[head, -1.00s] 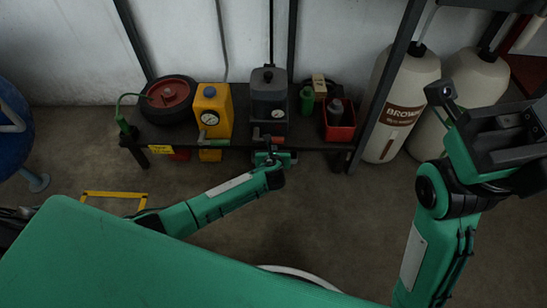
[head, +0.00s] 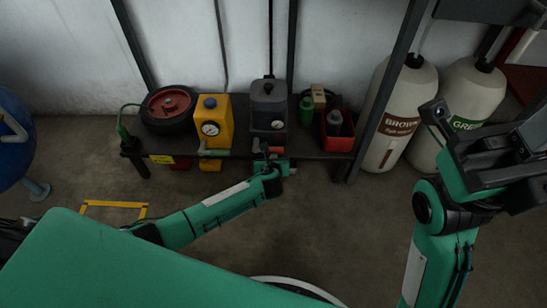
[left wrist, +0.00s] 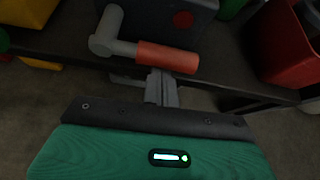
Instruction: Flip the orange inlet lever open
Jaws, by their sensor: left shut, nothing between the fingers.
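The orange inlet lever (left wrist: 167,57) lies sideways across the left wrist view, pointing right from a grey fitting (left wrist: 107,32). In the head view the lever (head: 275,149) is a small red-orange patch at the front of the dark grey unit (head: 268,104), partly hidden. My left gripper (head: 276,165) is at the shelf's front edge, just below the lever. In the left wrist view its shut, empty fingers (left wrist: 161,86) end right at the lever's lower side; I cannot tell whether they touch. My right gripper (head: 480,145) is raised at the right, far from the lever; its jaw state is unclear.
The low dark shelf (head: 310,146) also holds a yellow unit (head: 214,122), a wheel (head: 170,104) and a red bin (head: 337,130). Pale cylinders (head: 398,108) stand right of a dark post. The floor before the shelf is mostly clear.

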